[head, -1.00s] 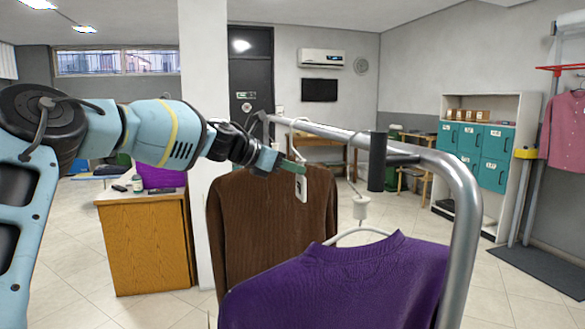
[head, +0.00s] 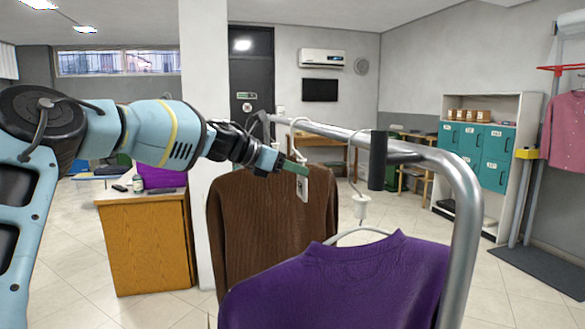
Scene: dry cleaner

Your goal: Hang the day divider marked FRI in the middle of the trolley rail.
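The silver trolley rail (head: 333,131) runs from the back toward me and bends down at the right. A brown sweater (head: 270,225) and a purple sweater (head: 345,275) hang from it on white hangers. My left gripper (head: 292,166) is just left of and below the rail, in front of the brown sweater's top. Its green fingertips are beside a white block (head: 302,188) near that hanger's neck. I cannot tell whether they touch it or how far apart they are. I see no readable FRI marking and cannot pick out the divider. My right gripper is out of view.
A wooden counter (head: 148,245) stands at the left, teal lockers (head: 484,153) at the right. The rail between the two hangers looks clear.

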